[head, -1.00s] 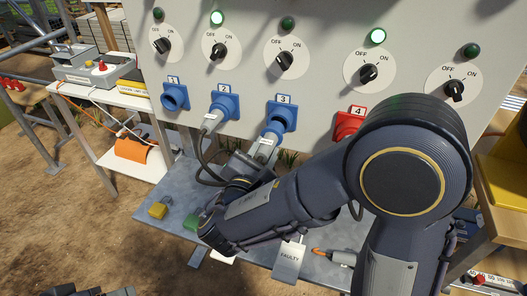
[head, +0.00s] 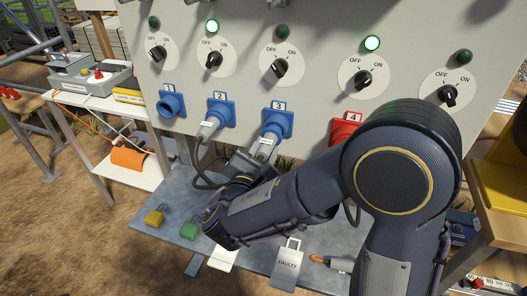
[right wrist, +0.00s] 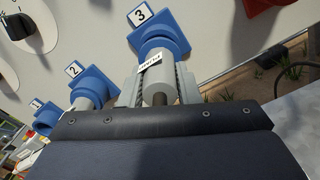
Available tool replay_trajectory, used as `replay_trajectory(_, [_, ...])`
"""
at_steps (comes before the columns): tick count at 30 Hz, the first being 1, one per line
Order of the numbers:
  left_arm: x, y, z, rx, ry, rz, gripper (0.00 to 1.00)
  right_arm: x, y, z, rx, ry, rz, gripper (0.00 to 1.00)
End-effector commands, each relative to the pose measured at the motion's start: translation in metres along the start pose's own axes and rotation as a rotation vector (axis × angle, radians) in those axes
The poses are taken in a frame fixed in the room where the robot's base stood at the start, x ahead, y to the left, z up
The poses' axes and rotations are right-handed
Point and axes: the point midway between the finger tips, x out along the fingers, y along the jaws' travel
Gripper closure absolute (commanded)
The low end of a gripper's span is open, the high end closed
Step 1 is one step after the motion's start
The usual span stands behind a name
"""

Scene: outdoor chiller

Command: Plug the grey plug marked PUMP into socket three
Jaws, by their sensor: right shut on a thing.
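Socket three (head: 283,119) is blue, on the grey panel under a label "3"; it also shows in the right wrist view (right wrist: 165,33). The grey plug (head: 266,145) has a white label, too small to read surely, in the right wrist view (right wrist: 155,75). My right gripper (head: 257,152) is shut on the plug, its fingers either side in the right wrist view (right wrist: 157,88). The plug's front end is at the socket's mouth, roughly in line with it; I cannot tell how deep it sits. My left gripper is not in view.
Socket two (head: 219,111) holds a grey plug with a dark cable. Socket one (head: 172,103) is empty. Red socket four (head: 345,130) is partly behind my arm. Padlocks (head: 190,229) and a FAULTY tag (head: 287,265) lie on the shelf (head: 225,249) below.

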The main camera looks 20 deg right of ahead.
Motion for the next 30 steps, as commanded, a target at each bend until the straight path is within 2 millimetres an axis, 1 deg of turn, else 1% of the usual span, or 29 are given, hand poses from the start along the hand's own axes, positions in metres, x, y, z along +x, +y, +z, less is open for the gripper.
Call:
replay_trajectory(8, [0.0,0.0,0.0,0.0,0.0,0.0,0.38,0.001,0.0,0.0,0.001,-0.001,0.0,1.0])
replay_trajectory(26, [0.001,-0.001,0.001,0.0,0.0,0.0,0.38,0.018,0.0,0.001,0.001,-0.002,0.0,1.0])
replay_trajectory(30, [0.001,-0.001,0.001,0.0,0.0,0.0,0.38,0.018,0.0,0.001,0.001,-0.002,0.001,1.0])
